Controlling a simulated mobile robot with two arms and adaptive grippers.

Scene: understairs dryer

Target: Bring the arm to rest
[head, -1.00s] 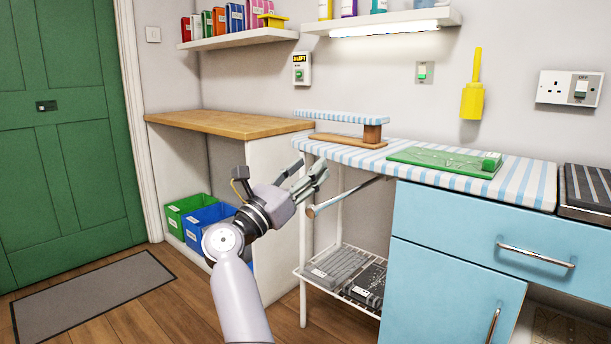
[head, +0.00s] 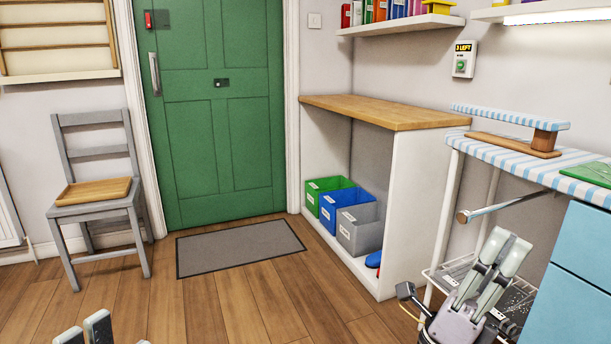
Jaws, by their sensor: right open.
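My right gripper (head: 503,248) shows at the lower right, its pale grey fingers pointing up. It is open and empty, in front of the wire shelf and beside the blue cabinet. It appears below and right of the end of the metal rod (head: 468,215) under the striped board, apart from it as far as I can tell. Fingertips of my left gripper (head: 84,331) just enter at the bottom left edge. The rest of that gripper is out of frame, so its opening is unclear.
The striped ironing board (head: 535,165) and blue cabinet (head: 580,265) are at the right. Green, blue and grey bins (head: 358,236) stand under the wooden counter (head: 390,110). A grey chair (head: 95,210) holds a wooden tray. Floor around the doormat (head: 240,248) is clear.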

